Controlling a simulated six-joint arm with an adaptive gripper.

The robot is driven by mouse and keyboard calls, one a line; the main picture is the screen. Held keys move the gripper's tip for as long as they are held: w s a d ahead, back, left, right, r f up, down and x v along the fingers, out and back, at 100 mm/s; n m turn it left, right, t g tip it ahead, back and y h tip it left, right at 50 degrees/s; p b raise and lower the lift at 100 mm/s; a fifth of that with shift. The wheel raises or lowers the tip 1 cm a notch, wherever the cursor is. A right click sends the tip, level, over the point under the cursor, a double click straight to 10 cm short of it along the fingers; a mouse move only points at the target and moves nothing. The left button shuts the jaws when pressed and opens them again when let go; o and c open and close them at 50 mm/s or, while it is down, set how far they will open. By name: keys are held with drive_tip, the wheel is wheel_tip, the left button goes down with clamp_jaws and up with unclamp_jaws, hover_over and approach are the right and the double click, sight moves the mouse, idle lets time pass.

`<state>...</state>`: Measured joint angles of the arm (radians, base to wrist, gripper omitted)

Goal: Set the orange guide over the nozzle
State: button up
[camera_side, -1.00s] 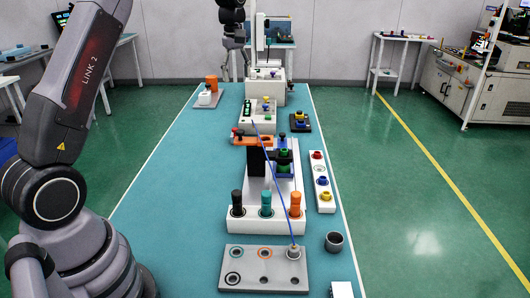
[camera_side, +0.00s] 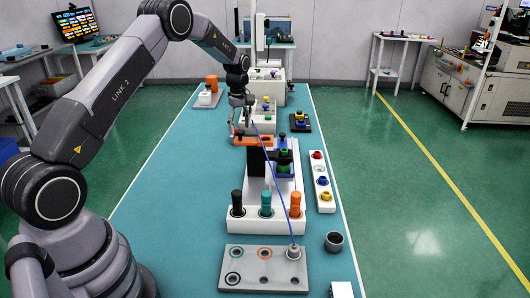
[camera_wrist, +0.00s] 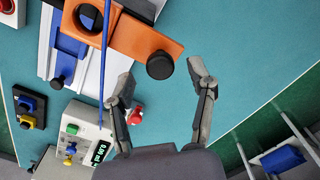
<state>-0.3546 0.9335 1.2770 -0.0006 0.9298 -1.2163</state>
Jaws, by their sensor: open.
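The orange guide (camera_side: 262,140) is a flat orange plate over the white fixture. In the wrist view the orange guide (camera_wrist: 132,38) has a black round knob (camera_wrist: 160,66) at its near end. My gripper (camera_side: 241,127) is over that knob end. In the wrist view my gripper (camera_wrist: 160,76) is open, with the knob between and slightly ahead of its spread fingertips; I see no contact. A grey fitting (camera_side: 293,252) stands on the grey plate at the front with a blue line rising from it. I cannot tell which part is the nozzle.
The blue line (camera_wrist: 104,60) crosses the orange guide. A white control box (camera_wrist: 82,135) with coloured buttons is close by. Black, teal and orange pegs (camera_side: 265,204) stand in front. A white strip (camera_side: 321,180) holds coloured parts at right. The mat's left side is clear.

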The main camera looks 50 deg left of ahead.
drive_tip(key=shift+f, duration=0.65)
clamp_jaws()
